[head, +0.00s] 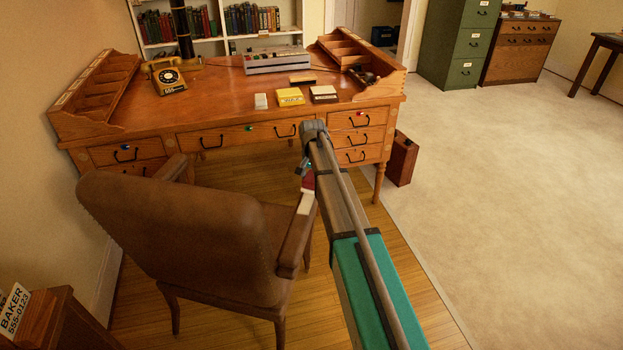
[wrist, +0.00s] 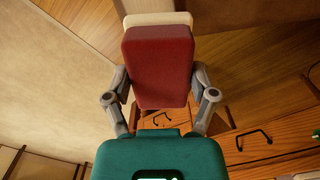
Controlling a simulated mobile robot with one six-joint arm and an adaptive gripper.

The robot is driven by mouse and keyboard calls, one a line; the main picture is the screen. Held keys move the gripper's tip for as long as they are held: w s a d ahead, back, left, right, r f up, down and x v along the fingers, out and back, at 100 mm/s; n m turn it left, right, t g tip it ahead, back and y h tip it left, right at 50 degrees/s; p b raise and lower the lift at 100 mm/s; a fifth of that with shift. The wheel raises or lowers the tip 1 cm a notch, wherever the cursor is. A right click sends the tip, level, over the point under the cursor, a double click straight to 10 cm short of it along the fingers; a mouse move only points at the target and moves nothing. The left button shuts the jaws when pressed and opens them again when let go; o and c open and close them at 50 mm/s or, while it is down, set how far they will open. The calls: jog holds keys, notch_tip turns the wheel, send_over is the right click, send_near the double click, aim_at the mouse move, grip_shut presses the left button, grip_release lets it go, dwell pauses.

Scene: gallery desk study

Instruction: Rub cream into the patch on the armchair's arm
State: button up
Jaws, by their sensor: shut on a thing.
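The brown leather armchair (head: 170,225) stands in front of the desk, seen from behind. Its right wooden arm (head: 294,240) points toward the desk. My gripper (head: 306,172) is shut on this red block (head: 307,184), which is over or against the arm's front part. In the wrist view the red block (wrist: 158,65) sits between both fingers, with a pale rounded piece (wrist: 157,18) past its far end. I cannot tell whether that piece is the patch or part of the block, or whether they touch.
The wooden desk (head: 225,100) holds a telephone (head: 167,78), a grey device (head: 273,60), a yellow box (head: 290,97), a white block (head: 261,101) and a dark box with a pale top (head: 324,93). A brown case (head: 402,158) stands right of the desk. Carpet at right is clear.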

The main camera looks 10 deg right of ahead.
jog(key=shift+w+r, duration=0.1)
notch_tip(320, 180, up, 6)
jog(key=p, duration=0.6)
dwell(0.5)
jog(key=shift+r+p, duration=1.35)
jog(key=shift+p, duration=0.2)
